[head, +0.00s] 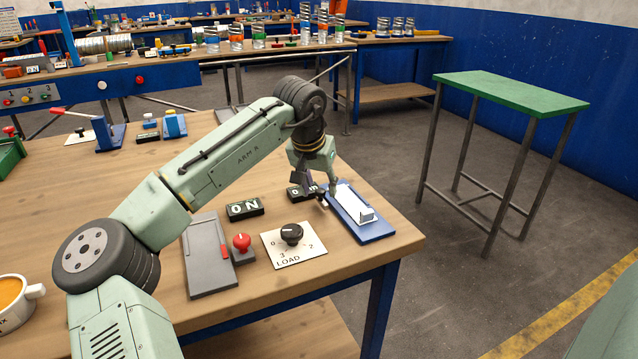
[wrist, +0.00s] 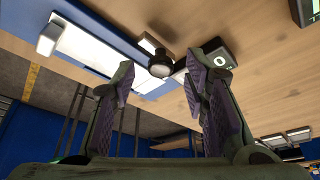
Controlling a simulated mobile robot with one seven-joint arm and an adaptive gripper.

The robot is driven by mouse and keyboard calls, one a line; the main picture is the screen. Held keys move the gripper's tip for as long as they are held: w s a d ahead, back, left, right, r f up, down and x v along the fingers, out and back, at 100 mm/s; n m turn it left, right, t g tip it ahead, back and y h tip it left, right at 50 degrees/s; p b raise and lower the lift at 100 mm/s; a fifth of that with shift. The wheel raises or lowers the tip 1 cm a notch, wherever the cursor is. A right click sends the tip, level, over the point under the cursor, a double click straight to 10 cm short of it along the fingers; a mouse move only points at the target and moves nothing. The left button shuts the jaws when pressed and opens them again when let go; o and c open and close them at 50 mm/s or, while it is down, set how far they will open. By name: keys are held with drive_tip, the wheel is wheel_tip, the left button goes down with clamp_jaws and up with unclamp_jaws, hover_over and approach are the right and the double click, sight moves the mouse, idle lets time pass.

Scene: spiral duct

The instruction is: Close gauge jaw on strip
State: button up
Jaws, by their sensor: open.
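The gauge is a blue base (head: 372,232) with a long white plate (head: 346,203) on it, at the right end of the wooden bench. A small white upright block (head: 367,214) stands near its front end. My gripper (head: 323,189) is just left of the gauge, pointing down. In the wrist view my gripper (wrist: 158,68) is open, its two fingers spread. A round dark knob (wrist: 160,66) on a pale block appears between the fingertips, beside the blue base (wrist: 133,35). I cannot tell whether the fingers touch it. I cannot make out the strip separately from the white plate.
An ON indicator (head: 245,207), a LOAD dial (head: 291,235), a red knob (head: 242,242) and a grey panel (head: 207,265) are left of the gauge. Another dark indicator (head: 303,191) is partly behind my gripper. A green table (head: 510,92) stands apart at right, with open floor between.

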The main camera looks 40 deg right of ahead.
drive_tip(key=shift+d+f, duration=0.1)
drive_tip(key=shift+f, duration=0.2)
drive_tip(key=shift+c, duration=0.5)
clamp_jaws()
